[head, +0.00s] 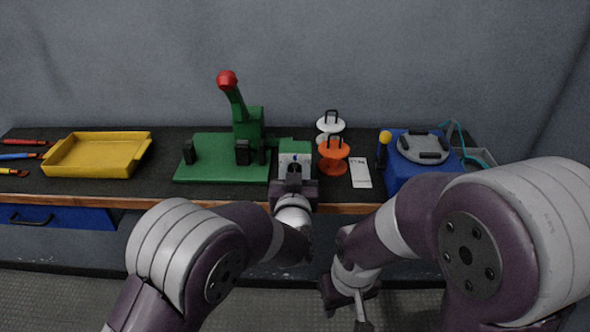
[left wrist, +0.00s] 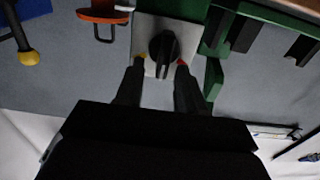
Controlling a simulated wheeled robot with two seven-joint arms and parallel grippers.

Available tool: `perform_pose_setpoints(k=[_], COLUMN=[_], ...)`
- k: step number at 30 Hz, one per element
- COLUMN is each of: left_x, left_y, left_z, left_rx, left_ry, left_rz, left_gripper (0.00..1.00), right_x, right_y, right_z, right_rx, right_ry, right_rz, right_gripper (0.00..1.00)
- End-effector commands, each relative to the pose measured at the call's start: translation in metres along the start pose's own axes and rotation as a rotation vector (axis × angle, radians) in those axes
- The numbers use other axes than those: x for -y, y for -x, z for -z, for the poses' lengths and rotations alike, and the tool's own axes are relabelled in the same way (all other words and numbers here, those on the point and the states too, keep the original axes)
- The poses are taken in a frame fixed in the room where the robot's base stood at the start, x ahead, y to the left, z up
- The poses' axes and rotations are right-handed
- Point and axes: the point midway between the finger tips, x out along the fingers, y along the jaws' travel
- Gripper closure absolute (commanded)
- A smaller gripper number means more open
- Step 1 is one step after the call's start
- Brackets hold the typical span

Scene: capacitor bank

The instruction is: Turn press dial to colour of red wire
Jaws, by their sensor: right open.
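The green press (head: 222,160) stands mid-table, with a red-knobbed lever. Its black dial (left wrist: 163,50) sits on a pale plate (head: 295,147) at the press's right front. In the left wrist view, a yellow-orange mark shows left of the dial and a red mark right of it; other marks are hidden or too small. My left gripper (left wrist: 160,65) is open, its fingertips apart on either side of the dial; contact is unclear. A thin red piece (head: 27,142), possibly the red wire, lies at the far left. My right gripper (head: 348,302) hangs low before the table, open.
A yellow tray (head: 97,154) is at left, beside thin blue (head: 20,156) and orange (head: 14,172) pieces. Orange (head: 334,150) and white (head: 330,125) handled spools, a white card (head: 361,172) and a blue box (head: 397,178) stand right of the dial.

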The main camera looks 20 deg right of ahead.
Motion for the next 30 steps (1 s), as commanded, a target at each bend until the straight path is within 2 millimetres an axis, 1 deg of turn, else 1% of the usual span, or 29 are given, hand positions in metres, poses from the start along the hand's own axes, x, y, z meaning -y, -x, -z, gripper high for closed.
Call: perform_pose_setpoints(k=[4, 5, 6, 7, 8, 16, 20, 26, 30], left_x=[0.000, 0.000, 0.000, 0.000, 0.000, 0.000, 0.001, 0.003, 0.005], left_y=[0.000, 0.000, 0.000, 0.000, 0.000, 0.001, 0.001, 0.001, 0.001], left_z=[0.000, 0.000, 0.000, 0.000, 0.000, -0.001, -0.003, -0.006, -0.008], left_rx=[0.000, 0.000, 0.000, 0.000, 0.000, 0.001, 0.002, 0.001, 0.001], left_ry=[0.000, 0.000, 0.000, 0.000, 0.000, 0.003, 0.025, 0.123, 0.234], left_rz=[0.000, 0.000, 0.000, 0.000, 0.000, 0.000, 0.000, 0.000, 0.000], left_gripper=[0.62, 0.71, 0.84, 0.94, 1.00, 1.00, 1.00, 1.00, 1.00], right_x=[0.000, 0.000, 0.000, 0.000, 0.000, 0.000, 0.000, 0.000, 0.000], right_y=[0.000, 0.000, 0.000, 0.000, 0.000, -0.001, -0.005, -0.021, -0.037], right_z=[0.000, 0.000, 0.000, 0.000, 0.000, 0.000, -0.001, -0.003, -0.004], right_rx=[0.000, 0.000, 0.000, 0.000, 0.000, 0.000, 0.000, 0.000, 0.000], right_ry=[0.000, 0.000, 0.000, 0.000, 0.000, 0.000, 0.000, 0.000, 0.000], right_rz=[0.000, 0.000, 0.000, 0.000, 0.000, 0.000, 0.000, 0.000, 0.000], right_gripper=[0.57, 0.57, 0.57, 0.57, 0.57, 0.57, 0.57, 0.57, 0.57])
